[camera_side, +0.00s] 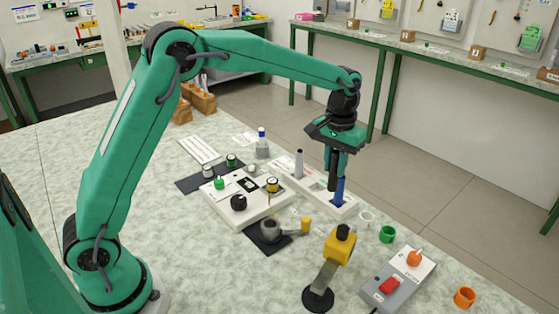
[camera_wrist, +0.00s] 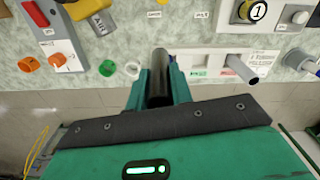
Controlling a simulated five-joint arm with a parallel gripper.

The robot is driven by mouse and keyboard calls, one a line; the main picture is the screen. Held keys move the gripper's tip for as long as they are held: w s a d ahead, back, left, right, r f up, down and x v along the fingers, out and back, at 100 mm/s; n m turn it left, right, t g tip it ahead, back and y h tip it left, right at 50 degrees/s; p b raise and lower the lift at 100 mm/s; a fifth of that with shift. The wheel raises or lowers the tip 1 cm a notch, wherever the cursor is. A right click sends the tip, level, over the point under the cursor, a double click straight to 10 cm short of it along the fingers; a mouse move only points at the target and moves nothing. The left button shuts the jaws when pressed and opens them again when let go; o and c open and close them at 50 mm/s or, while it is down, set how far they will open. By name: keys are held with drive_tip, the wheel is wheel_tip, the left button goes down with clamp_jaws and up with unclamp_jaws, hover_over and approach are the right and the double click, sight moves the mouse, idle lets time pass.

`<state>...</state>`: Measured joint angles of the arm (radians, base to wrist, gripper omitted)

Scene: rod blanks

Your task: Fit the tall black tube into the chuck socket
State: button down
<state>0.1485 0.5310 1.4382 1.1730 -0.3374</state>
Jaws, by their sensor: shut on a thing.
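My gripper (camera_side: 336,155) is shut on the black tube (camera_side: 333,172), which hangs upright below it at the white rack. In the wrist view the black tube (camera_wrist: 160,82) stands between the jaws. A blue tube (camera_side: 340,191) stands just beside it in the rack; I cannot tell whether the black tube's foot is clear of the rack. A grey round fitting (camera_side: 270,227) with a yellow handle (camera_side: 305,224) lies on a dark mat, in front of and to the left of my gripper; it looks like the chuck socket. Its opening is not clear.
The white rack (camera_side: 315,184) also holds a grey tube (camera_side: 299,163). A white board (camera_side: 245,207) with knobs lies left of it. A yellow-topped post (camera_side: 342,240), a switch box (camera_side: 392,290) and white, green and orange rings (camera_side: 465,297) stand in front and right.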

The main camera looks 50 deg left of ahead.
drive_tip(key=shift+s+d+r, duration=0.15)
drive_tip(key=shift+d+r, duration=0.05)
drive_tip(key=shift+d, duration=0.1)
idle(0.4)
drive_tip(key=shift+s+d+r, duration=0.15)
drive_tip(key=shift+s, duration=0.2)
drive_tip(key=s+d+m, duration=0.1)
drive_tip(key=s, duration=0.9)
drive_tip(key=s+d+r+m, duration=0.1)
drive_tip(key=s+d, duration=0.1)
drive_tip(key=s, duration=0.9)
drive_tip(key=shift+s+d+r, duration=0.15)
drive_tip(key=shift+d+r, duration=0.1)
drive_tip(key=shift+w+a+f, duration=1.1)
drive_tip(key=shift+a+f, duration=0.5)
drive_tip(key=shift+f, duration=0.2)
drive_tip(key=shift+w+a+f, duration=1.15)
drive_tip(key=shift+a+f, duration=0.45)
drive_tip(key=shift+f, duration=0.25)
drive_tip(key=shift+w+a+f, duration=1.1)
drive_tip(key=shift+a+f, duration=0.5)
drive_tip(key=shift+f, duration=0.2)
